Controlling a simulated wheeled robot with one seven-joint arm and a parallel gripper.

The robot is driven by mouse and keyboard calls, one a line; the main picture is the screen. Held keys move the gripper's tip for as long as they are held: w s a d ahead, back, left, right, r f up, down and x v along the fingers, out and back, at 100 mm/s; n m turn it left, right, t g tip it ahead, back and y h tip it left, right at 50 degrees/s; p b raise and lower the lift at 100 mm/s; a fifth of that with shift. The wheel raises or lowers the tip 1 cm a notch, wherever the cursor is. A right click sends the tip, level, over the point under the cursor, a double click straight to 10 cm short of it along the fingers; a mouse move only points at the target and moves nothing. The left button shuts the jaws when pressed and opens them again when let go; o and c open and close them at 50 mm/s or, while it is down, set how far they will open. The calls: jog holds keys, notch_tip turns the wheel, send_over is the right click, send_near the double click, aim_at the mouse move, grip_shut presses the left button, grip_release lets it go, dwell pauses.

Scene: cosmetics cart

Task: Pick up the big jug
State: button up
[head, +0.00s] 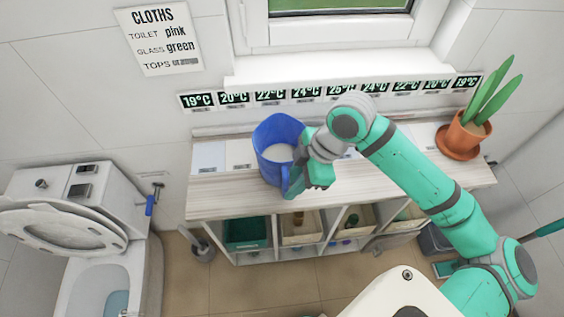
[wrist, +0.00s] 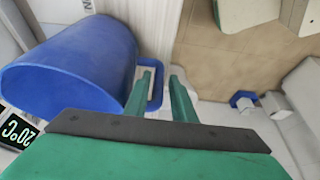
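The big blue jug (head: 272,135) stands upright on the cart's pale wooden top (head: 225,202), left of the middle. My two green fingers (wrist: 163,80) are apart. A blue loop, apparently the jug's handle (wrist: 157,88), shows between them, partly hidden by the left finger. I cannot tell whether either finger touches it.
A row of temperature cards (head: 274,97) runs along the wall behind the cart. A potted plant (head: 466,135) stands at the cart's right end. Bins (head: 245,232) fill the shelves below. A toilet (head: 75,235) is at the left. My arm passes over the cart's right half.

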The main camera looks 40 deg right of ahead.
jog(key=shift+x, duration=1.05)
jog(key=shift+w, duration=0.15)
grip_shut()
jog(key=shift+d+r, duration=0.1)
dwell(0.4)
